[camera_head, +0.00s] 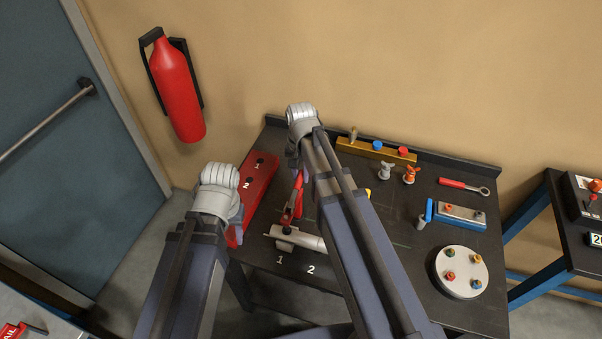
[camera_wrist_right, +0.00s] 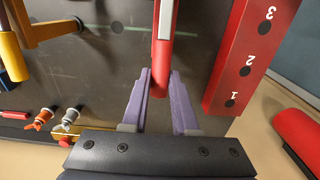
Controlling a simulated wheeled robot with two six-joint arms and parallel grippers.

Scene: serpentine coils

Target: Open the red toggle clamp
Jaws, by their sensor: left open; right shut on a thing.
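The red toggle clamp (camera_head: 287,217) stands on the dark table at the left, beside a pale metal cylinder (camera_head: 312,242). Its red handle (camera_head: 298,188) rises toward my right gripper (camera_head: 293,164), partly hidden by my right arm. In the right wrist view, the purple fingers of my right gripper (camera_wrist_right: 161,76) are shut on the end of a red handle (camera_wrist_right: 163,52). My left gripper (camera_head: 237,215) is open, left of the clamp near the red numbered block. Its fingertips are mostly hidden behind its wrist in the head view.
The red numbered block (camera_head: 262,168) lies along the table's left edge, close to both grippers. A yellow rack (camera_head: 352,147), two wing nuts (camera_head: 386,170), a ratchet (camera_head: 465,187) and a round plate (camera_head: 460,271) occupy the back and right. A fire extinguisher (camera_head: 176,90) hangs on the wall.

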